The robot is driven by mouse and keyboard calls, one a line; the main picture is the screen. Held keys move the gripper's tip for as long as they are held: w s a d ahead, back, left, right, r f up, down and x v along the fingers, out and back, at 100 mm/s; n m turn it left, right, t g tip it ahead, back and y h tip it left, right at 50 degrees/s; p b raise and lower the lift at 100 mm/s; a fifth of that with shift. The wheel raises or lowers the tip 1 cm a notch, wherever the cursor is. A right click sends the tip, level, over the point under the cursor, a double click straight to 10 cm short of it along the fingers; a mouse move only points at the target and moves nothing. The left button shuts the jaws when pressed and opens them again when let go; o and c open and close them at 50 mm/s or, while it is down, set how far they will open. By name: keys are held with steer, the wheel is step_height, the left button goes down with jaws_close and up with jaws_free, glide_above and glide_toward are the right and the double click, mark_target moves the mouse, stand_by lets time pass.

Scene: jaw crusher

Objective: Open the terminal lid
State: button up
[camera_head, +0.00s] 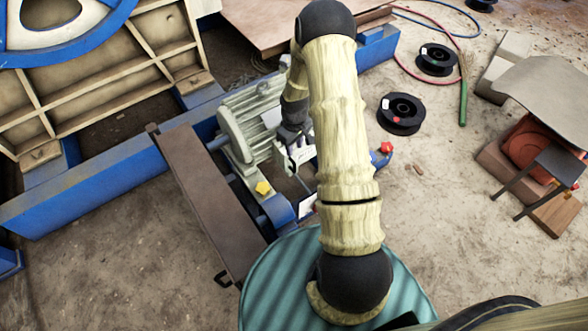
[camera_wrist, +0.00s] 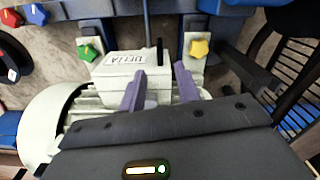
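In the wrist view a pale grey-green motor (camera_wrist: 50,115) carries a raised terminal box, whose pale lid (camera_wrist: 122,66) has upside-down lettering and looks shut. A thin black upright piece (camera_wrist: 160,50) stands at the box's right end. My gripper (camera_wrist: 161,72) is open, its two purple fingers apart over the box, with the black piece in line with the gap. I cannot tell whether a finger touches the lid. In the head view the ribbed motor (camera_head: 240,123) lies beside my gripper (camera_head: 292,150), and my arm hides part of the box.
A yellow star knob (camera_wrist: 199,48) and a green knob (camera_wrist: 89,53) flank the box, with a red knob (camera_wrist: 12,18) farther left. A brown plate (camera_head: 205,195) runs beside the motor. Black spools (camera_head: 401,112) lie on open floor to the right.

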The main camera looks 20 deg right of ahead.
mark_target(294, 163)
step_height(294, 163, down, 13)
steer(key=b, duration=0.4)
steer(key=shift+b, duration=0.4)
jaws_close()
